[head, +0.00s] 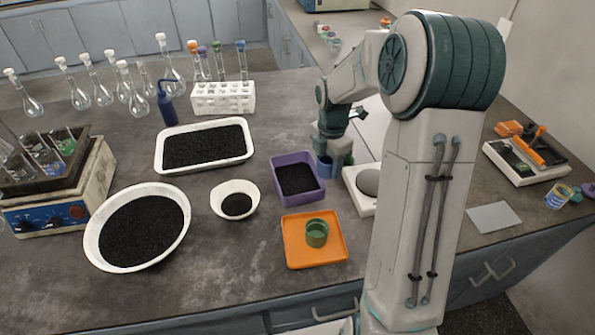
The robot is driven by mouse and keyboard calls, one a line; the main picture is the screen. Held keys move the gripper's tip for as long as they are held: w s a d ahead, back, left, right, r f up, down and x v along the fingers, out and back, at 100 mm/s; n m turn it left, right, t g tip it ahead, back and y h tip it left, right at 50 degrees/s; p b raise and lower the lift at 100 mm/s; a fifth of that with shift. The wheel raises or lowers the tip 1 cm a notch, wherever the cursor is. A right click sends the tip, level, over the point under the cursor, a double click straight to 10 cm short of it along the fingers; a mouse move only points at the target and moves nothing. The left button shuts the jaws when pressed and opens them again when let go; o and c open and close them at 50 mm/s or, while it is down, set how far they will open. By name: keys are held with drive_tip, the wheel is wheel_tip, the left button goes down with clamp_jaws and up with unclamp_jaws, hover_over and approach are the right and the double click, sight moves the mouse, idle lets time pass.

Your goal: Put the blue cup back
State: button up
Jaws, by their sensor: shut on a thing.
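A blue cup (325,167) is at the right edge of the purple tray (275,171), partly hidden by my gripper. My gripper (333,160) points down and is shut on the blue cup. I cannot tell whether the cup touches the tray or the bench beneath it. The purple tray holds dark granules. A green cup (316,233) stands upright on an orange tray (290,256) in front of the purple tray.
A white balance (354,191) stands just right of the cup. A white bowl (222,206), a large white basin (96,243) and a white tray (160,164) hold dark granules. A tube rack (222,98) and several flasks stand behind. My arm hides part of the bench.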

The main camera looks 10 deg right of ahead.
drive_tip(key=p, duration=0.1)
hover_over(299, 182)
wheel_tip(299, 182, down, 6)
drive_tip(key=shift+w+r, duration=0.1)
drive_tip(key=shift+r, duration=0.05)
drive_tip(key=shift+f+p, duration=0.3)
drive_tip(key=shift+f, duration=1.85)
drive_tip(key=o, duration=1)
drive_tip(key=shift+o, duration=0.2)
